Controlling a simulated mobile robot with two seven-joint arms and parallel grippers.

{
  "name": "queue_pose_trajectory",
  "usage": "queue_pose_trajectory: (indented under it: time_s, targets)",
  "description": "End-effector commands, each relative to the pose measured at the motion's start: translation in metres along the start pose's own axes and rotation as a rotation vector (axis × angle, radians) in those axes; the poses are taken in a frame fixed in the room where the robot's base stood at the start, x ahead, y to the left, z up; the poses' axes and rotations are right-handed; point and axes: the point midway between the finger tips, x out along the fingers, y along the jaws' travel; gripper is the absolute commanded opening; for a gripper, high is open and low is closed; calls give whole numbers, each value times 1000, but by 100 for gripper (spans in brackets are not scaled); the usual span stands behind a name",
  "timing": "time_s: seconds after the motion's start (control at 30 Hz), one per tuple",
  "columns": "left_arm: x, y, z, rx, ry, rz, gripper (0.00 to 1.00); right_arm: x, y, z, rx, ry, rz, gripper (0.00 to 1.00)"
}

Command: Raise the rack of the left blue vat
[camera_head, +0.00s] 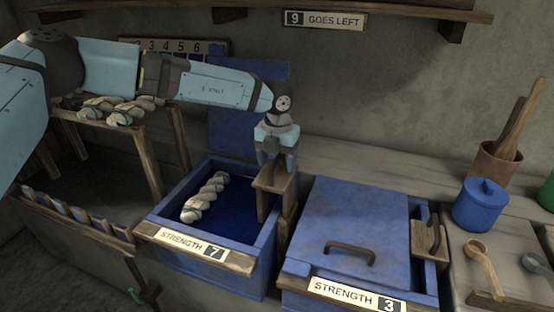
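The left blue vat (172,214) stands open, with a "STRENGTH 7" sign on its front and dark blue liquid inside. Its blue lid (226,128) stands upright behind it, partly hidden by my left arm. A pale twisted skein (205,197) lies at the left inside the vat. A wooden rack piece (272,180) stands at the vat's right side. My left gripper (277,158) points down at the top of this piece, its fingertips at or just above it; whether it grips the wood I cannot tell. My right gripper is not in view.
The right blue vat (355,220), signed "STRENGTH 3", is covered by its lid with a dark handle. A blue lidded pot (480,205), a wooden spoon (483,265) and a brown tool pot (495,165) are at the right. Skeins (120,112) lie on a wooden stand at left.

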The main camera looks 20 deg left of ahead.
Motion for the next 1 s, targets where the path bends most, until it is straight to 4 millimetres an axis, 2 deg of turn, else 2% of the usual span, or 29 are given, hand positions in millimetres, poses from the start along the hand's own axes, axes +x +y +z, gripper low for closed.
queue_pose_trajectory:
  time_s: [0.03,0.27,0.57,1.0]
  targets:
    - [0,0,0,0,0,0,54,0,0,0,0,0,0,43]
    - [0,0,0,0,0,0,2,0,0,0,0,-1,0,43]
    - [-7,0,0,0,0,0,0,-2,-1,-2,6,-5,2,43]
    - [-51,0,1,-1,-2,-1,0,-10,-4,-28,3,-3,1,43]
